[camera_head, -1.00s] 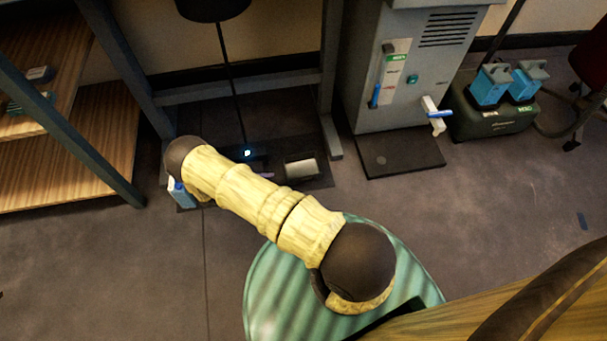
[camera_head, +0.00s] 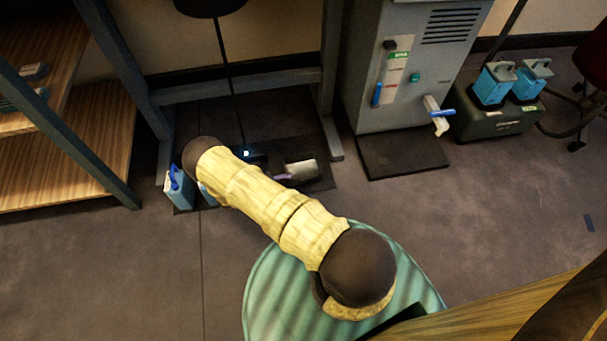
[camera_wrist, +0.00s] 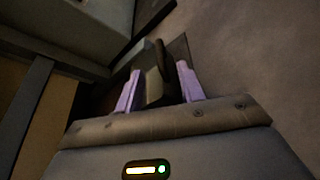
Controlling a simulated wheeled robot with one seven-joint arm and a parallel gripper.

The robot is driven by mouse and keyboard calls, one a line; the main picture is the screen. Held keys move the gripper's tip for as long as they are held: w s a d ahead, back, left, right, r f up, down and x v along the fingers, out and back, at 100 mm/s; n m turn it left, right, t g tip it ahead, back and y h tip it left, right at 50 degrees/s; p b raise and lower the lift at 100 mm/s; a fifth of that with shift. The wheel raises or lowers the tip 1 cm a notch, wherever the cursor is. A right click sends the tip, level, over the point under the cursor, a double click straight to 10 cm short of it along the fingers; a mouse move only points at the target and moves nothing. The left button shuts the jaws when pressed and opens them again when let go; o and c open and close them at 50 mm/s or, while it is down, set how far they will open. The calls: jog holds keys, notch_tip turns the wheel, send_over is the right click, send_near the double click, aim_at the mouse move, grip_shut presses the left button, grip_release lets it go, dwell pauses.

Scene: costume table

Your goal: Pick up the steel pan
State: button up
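The steel pan (camera_head: 301,169) shows in the head view as a small silvery piece on the dark mat under the frame stand. A purple finger shows just left of it, and my arm hides most of my gripper. In the wrist view, my gripper (camera_wrist: 159,68) has two purple fingers spread apart. A narrow grey-and-black piece, apparently the steel pan (camera_wrist: 153,86), lies between them. A gap shows on each side of it, and I see no finger pressed on it. The depth between fingers and pan is hard to judge.
A blue jug (camera_head: 179,190) stands left of my arm, with another partly hidden beside it. A grey machine (camera_head: 400,100) with a tap stands right of the pan. A wooden shelf (camera_head: 60,160) is at left. Open floor (camera_head: 500,210) lies at right.

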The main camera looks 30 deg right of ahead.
aim_at(301, 181)
jog(key=b+x, duration=0.1)
jog(key=x, duration=0.3)
jog(key=shift+d+f+b, duration=0.2)
jog(key=shift+d+b, duration=0.05)
jog(key=shift+b, duration=0.15)
jog(key=shift+d, duration=0.35)
jog(key=shift+d+f+b, duration=0.25)
jog(key=shift+d+b, duration=0.2)
jog(key=shift+b, duration=0.1)
jog(key=b+x, duration=0.2)
jog(key=x, duration=0.1)
jog(key=shift+s+d+b, duration=0.1)
jog(key=shift+b, duration=0.2)
jog(key=shift+d, duration=0.5)
grip_shut()
